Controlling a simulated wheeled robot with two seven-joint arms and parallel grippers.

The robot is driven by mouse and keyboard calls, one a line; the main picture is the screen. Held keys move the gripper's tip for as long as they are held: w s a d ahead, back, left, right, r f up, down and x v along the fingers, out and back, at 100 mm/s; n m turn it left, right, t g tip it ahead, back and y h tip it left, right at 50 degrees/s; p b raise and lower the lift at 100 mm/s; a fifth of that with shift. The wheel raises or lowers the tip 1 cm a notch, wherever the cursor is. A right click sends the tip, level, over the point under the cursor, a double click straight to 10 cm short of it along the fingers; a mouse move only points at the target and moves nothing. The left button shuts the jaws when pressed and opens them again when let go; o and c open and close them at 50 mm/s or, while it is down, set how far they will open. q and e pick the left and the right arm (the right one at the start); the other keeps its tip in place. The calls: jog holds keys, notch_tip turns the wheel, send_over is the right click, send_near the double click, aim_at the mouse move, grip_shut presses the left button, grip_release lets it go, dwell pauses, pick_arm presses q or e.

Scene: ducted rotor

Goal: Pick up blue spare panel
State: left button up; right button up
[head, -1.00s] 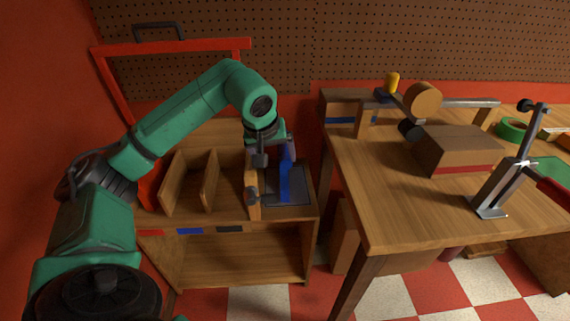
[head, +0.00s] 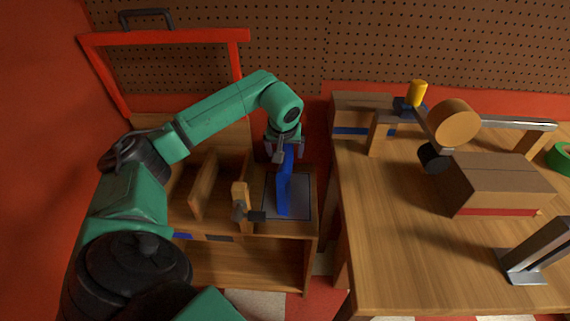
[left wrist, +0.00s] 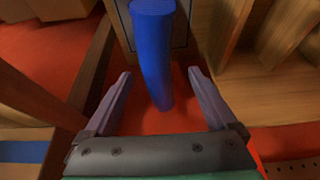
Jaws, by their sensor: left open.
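The blue spare panel (head: 285,187) stands upright on a grey plate on the wooden shelf unit in the head view. In the left wrist view the blue panel (left wrist: 154,50) reaches in from the top, between the two fingers. My left gripper (head: 285,150) is at the panel's top end, and its open jaws (left wrist: 158,95) have a gap on both sides of the panel. The fingers partly hide the panel's top in the head view. My right gripper is not in view.
A wooden piece with a dark knob (head: 241,201) stands just left of the panel. Wooden dividers (head: 204,184) are further left. The workbench (head: 400,250) on the right holds a cardboard box (head: 500,182) and a metal stand (head: 535,252).

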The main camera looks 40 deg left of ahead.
pick_arm(q)
jog(key=x, duration=0.4)
jog(key=shift+w+a+f, duration=0.1)
jog(key=shift+w+f, duration=0.1)
jog(key=shift+r, duration=0.1)
grip_shut()
jog(key=shift+r, duration=0.1)
